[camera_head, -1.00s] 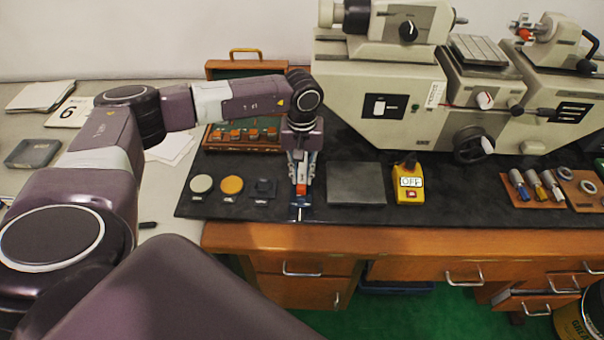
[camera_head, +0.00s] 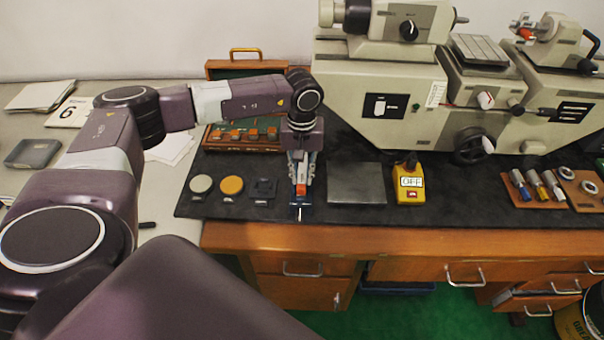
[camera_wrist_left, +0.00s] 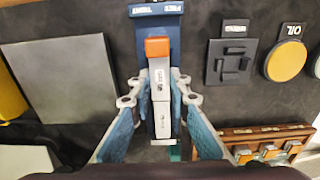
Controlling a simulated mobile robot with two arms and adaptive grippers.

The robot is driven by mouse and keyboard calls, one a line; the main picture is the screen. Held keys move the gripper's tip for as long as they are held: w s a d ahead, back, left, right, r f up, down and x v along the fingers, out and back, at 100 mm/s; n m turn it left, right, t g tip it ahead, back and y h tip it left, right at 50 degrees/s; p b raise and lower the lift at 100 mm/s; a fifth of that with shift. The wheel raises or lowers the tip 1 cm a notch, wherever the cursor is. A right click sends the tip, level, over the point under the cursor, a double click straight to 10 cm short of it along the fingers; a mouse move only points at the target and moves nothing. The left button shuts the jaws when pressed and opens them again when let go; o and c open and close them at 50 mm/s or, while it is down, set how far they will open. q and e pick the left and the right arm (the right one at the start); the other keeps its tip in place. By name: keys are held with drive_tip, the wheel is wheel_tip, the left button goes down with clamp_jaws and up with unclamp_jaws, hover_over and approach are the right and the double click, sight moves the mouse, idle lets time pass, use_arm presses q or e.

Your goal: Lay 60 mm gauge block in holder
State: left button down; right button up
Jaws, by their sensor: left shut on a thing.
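The gauge block (camera_wrist_left: 161,92) is a pale grey bar with an orange end (camera_wrist_left: 158,47) and dark markings too small to read. My left gripper (camera_head: 301,181) is shut on it; in the left wrist view its two blue-padded fingers (camera_wrist_left: 159,98) stand on either side of the block. The blue holder (camera_wrist_left: 157,12) has a lettered end plate. The block lies lengthwise along it, with blue showing on both sides. I cannot tell whether the block rests on the holder's floor or is just above it. The fingers hide part of the holder. My right gripper is not in view.
A grey plate (camera_head: 356,184) and a yellow OFF switch box (camera_head: 409,184) lie right of the holder. A dark square stand (camera_head: 263,188), an orange disc (camera_head: 231,186) and a pale disc (camera_head: 201,184) lie left. A block case (camera_head: 243,140) stands behind. The measuring machine (camera_head: 385,100) fills the back right.

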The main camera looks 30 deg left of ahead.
use_arm(q)
drive_tip(key=shift+f, duration=0.25)
drive_tip(key=c, duration=1.7)
unclamp_jaws()
drive_tip(key=shift+c, duration=0.2)
drive_tip(key=shift+r, duration=0.15)
drive_tip(key=shift+r+p, duration=2.2)
drive_tip(key=shift+r, duration=1.95)
